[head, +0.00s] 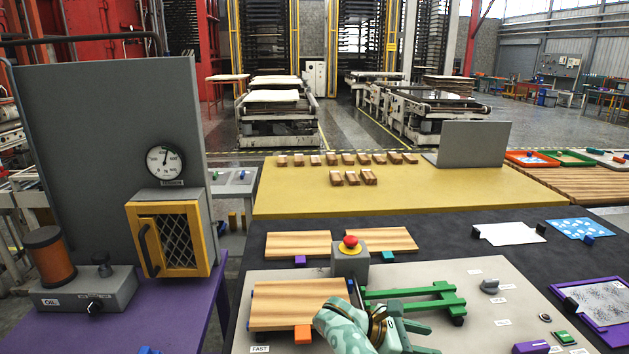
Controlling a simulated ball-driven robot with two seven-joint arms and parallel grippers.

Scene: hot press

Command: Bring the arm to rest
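My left gripper (418,338) is low in the middle of the head view, at the end of a mint-coloured arm. Its fingers point right and look parted, with nothing visible between them. It is just right of a wooden board (292,303) with an orange block (303,334) at its front edge. It is in front of a green frame (413,297), and I cannot tell whether it touches it. Part of the grey panel is hidden behind the arm. My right gripper is not in view.
A red emergency button (350,242) stands on a grey box behind the arm. Two more boards (298,245) lie beyond. A grey knob (490,286) and a green button (564,337) are at the right. A yellow-framed cabinet (169,239) stands at the left. Open panel (475,325) lies right of the gripper.

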